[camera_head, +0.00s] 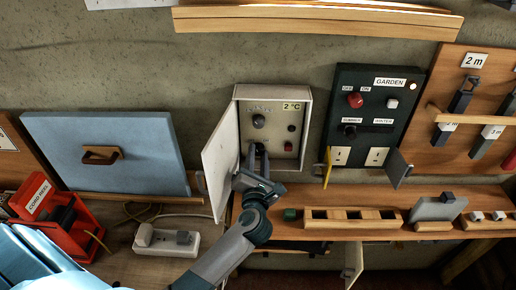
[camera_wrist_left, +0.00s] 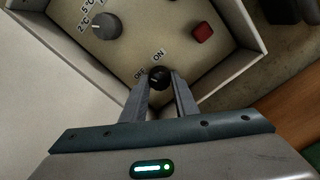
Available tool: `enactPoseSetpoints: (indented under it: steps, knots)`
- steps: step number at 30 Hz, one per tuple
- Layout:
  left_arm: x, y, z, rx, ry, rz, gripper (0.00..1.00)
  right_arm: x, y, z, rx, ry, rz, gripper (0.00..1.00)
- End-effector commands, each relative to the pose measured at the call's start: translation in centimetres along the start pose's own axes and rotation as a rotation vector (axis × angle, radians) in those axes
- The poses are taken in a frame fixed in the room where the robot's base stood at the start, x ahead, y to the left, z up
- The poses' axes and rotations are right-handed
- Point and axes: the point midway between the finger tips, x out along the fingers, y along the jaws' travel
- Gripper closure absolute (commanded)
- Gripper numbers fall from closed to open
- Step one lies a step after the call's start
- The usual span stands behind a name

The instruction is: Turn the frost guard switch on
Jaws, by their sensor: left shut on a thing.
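The frost guard box (camera_head: 299,150) is a cream wall box marked 2 °C, with its door (camera_head: 220,160) swung open to the left. In the left wrist view, a small black round switch knob (camera_wrist_left: 159,77) sits between the words OFF and ON. My left gripper (camera_head: 258,150) reaches into the box from below. In the left wrist view its two fingers (camera_wrist_left: 161,85) are shut on the switch knob, one on each side. Which way the knob points is too small to tell. My right gripper is not in view.
A larger temperature dial (camera_wrist_left: 106,26) and a red square part (camera_wrist_left: 202,33) are near the switch. The dark GARDEN panel (camera_head: 378,80) hangs to the right. A wooden shelf (camera_head: 360,234) with blocks runs below; a blue board (camera_head: 105,150) is left.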

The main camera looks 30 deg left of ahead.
Motion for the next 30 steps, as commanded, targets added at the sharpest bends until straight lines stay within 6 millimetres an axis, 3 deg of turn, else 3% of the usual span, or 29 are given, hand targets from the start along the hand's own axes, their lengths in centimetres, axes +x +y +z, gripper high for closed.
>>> enactPoseSetpoints:
  steps: [1, 18, 24, 30]
  knots:
    - [0.0, 0.4, 0.6, 0.047, 0.004, -0.003, 0.96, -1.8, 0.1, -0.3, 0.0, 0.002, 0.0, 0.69]
    - [-0.1, 0.4, 0.5, 0.588, 0.003, -0.004, 0.96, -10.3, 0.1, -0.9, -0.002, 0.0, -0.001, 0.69]
    - [-0.1, 0.2, 0.3, 0.774, 0.002, -0.005, 0.96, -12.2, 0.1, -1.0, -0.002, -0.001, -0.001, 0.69]
    - [-0.1, 0.0, 0.1, 0.937, 0.001, -0.004, 0.96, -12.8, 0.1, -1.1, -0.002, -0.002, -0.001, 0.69]
